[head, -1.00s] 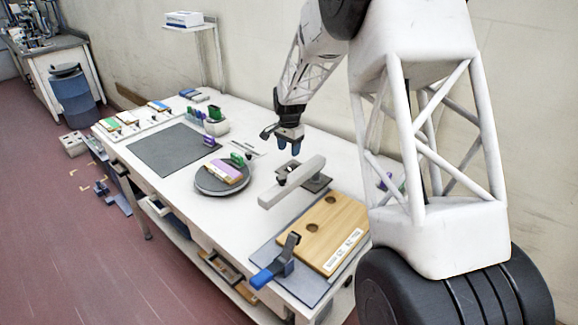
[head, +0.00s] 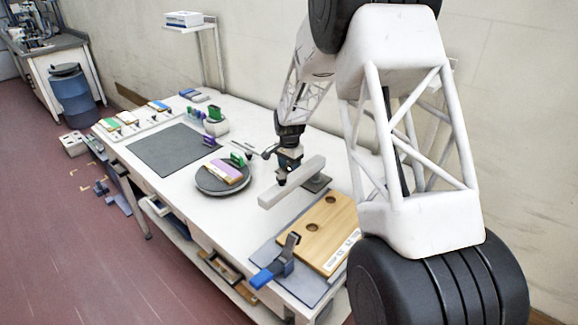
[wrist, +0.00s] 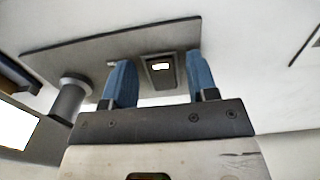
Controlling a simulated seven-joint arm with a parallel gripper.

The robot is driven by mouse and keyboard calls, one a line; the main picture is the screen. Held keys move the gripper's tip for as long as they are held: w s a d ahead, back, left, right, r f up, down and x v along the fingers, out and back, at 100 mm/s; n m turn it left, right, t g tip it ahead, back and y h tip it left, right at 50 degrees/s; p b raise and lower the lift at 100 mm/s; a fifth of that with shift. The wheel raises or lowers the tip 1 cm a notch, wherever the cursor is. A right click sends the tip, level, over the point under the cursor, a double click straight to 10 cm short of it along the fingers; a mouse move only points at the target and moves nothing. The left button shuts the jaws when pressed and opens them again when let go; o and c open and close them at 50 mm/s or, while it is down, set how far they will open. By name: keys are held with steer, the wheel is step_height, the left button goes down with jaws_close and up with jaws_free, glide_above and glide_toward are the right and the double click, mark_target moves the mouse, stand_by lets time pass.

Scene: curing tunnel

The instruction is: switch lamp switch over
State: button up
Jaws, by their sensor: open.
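The lamp switch (wrist: 160,70), a small dark rocker with a bright white patch, sits on a grey base plate (wrist: 140,40) in the wrist view. My gripper (wrist: 158,72) is open. Its two blue fingers appear on either side of the switch, with a gap to each; I cannot tell how far above the plate they are. In the head view my gripper (head: 284,178) points down beside the pale lamp bar (head: 292,183). There the switch is hidden, and the base plate (head: 318,183) shows only partly.
A grey post (wrist: 70,97) stands on the plate left of my fingers in the wrist view. A wooden board with holes (head: 326,226) and a blue-handled clamp (head: 272,274) are in front. A round turntable (head: 212,186) with coloured blocks and a dark mat (head: 165,150) lie to the left.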

steer(key=c, duration=0.9)
steer(key=shift+d, duration=0.1)
steer(key=shift+w+d+g+y, duration=0.15)
steer(key=shift+w+g+y, duration=0.05)
steer(key=shift+g+y, duration=0.9)
steer(key=o, duration=0.9)
steer(key=shift+r, duration=0.1)
